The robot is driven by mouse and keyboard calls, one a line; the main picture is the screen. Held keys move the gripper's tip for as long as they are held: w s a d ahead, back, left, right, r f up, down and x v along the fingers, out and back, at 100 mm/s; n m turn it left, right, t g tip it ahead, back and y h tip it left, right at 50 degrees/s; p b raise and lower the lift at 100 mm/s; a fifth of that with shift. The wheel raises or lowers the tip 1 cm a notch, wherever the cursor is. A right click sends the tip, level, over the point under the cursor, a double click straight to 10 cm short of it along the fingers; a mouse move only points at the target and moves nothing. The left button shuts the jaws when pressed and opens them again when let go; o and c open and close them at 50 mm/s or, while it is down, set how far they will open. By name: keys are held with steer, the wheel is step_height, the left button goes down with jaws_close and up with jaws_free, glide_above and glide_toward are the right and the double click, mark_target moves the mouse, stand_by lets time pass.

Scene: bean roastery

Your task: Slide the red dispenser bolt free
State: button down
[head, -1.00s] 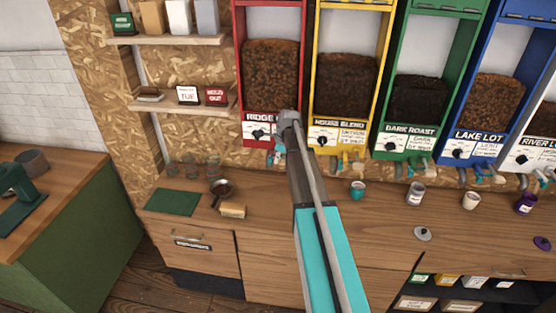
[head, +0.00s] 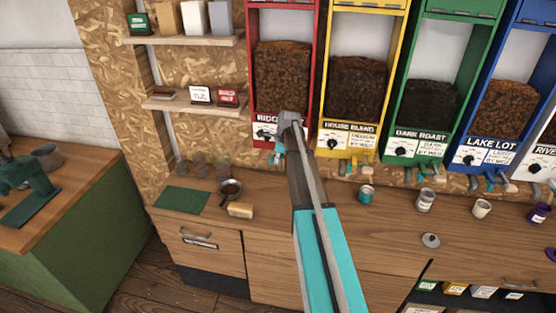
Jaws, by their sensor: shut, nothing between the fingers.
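The red dispenser (head: 312,60) hangs on the back wall at the upper middle of the head view, filled with brown beans. Its front label reads "RIDG" before my arm covers the rest. The grey end of my arm (head: 290,119) overlaps its lower right corner in the picture. A small teal piece (head: 279,149) shows under the dispenser, left of my arm; I cannot tell what it belongs to. I cannot make out the bolt. My gripper's fingers are not visible, hidden behind the arm's end.
Yellow (head: 323,70), green (head: 394,90) and blue (head: 466,95) dispensers hang to the right. Below, the wooden counter (head: 300,256) carries a teal cup (head: 366,194), a grey cup (head: 426,200), a green mat (head: 181,200) and a dark pan (head: 230,188). Shelves (head: 190,103) stand left of the red dispenser.

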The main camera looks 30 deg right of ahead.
steer(key=p+v, duration=0.9)
steer(key=v, duration=0.1)
stand_by(0.5)
stand_by(0.6)
steer(key=s+a+f+n+g+h+b, duration=0.1)
steer(key=s+a+f+n+h+b, duration=0.1)
steer(key=s+a+f+n+b, duration=2)
steer(key=s+a+f+n, duration=0.1)
steer(key=s+a+n, duration=0.2)
steer(key=a, duration=0.2)
steer(key=shift+s+n+g, duration=0.3)
steer(key=shift+g, duration=0.1)
